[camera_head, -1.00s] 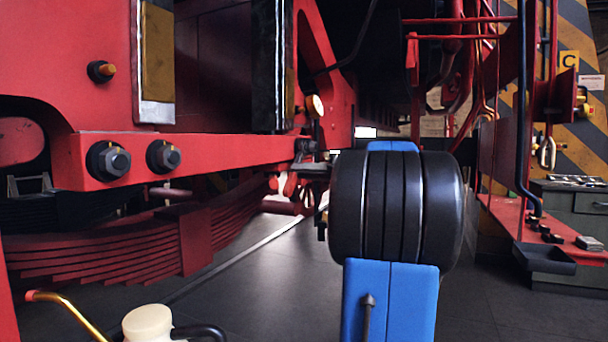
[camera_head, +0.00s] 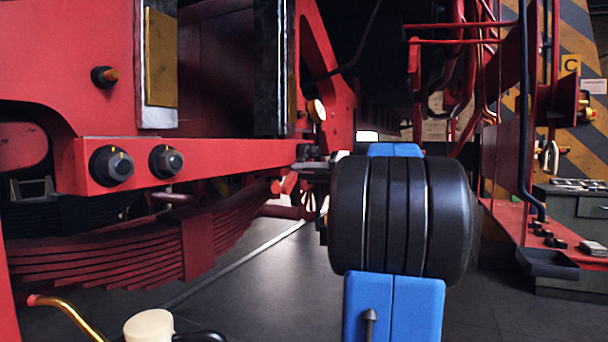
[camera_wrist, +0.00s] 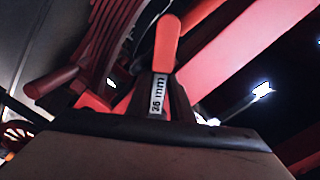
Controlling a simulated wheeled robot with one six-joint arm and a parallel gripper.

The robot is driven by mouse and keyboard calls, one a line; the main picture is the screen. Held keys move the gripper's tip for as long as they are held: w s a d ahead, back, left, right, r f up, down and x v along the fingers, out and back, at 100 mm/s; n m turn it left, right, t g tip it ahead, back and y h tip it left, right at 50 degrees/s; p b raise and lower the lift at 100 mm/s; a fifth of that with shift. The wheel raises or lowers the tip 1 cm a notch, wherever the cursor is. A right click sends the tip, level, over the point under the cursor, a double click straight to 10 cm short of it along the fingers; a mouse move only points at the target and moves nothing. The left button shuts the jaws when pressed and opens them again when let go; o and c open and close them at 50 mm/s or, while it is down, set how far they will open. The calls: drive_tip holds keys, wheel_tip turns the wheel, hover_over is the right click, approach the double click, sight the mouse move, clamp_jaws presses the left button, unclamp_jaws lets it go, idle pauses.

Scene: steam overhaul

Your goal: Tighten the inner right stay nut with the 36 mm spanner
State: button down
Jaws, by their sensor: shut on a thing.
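The 36 mm spanner shows close up in the wrist view, with its white "36 mm" label (camera_wrist: 158,96) and an orange-red end (camera_wrist: 166,42) pointing up the picture. My gripper (camera_wrist: 165,132) is shut on the spanner at the bottom of that view. In the head view my own black and blue arm hides most of the gripper and the spanner. Two dark hex nuts, a left one (camera_head: 112,166) and a right one (camera_head: 166,161), sit on the red beam, clear of my arm. I cannot tell which nut the spanner's jaw is at, or whether it touches one.
The red beam (camera_head: 230,154) runs towards my arm, above a red leaf spring (camera_head: 110,246). A yellow pipe and cream cap (camera_head: 148,326) stand at the front left. A dark tray (camera_head: 546,263) and a cabinet are at the right. Grey floor lies open below.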

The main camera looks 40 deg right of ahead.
drive_tip(key=shift+s+a+r+m, duration=0.15)
drive_tip(key=shift+a+r+m, duration=0.15)
drive_tip(key=shift+r+m, duration=0.4)
drive_tip(key=shift+f, duration=0.1)
drive_tip(key=shift+d+f+n, duration=0.25)
drive_tip(key=shift+f+n, duration=0.3)
drive_tip(key=shift+n, duration=0.25)
drive_tip(key=shift+d, duration=0.1)
drive_tip(key=shift+v, duration=2.5)
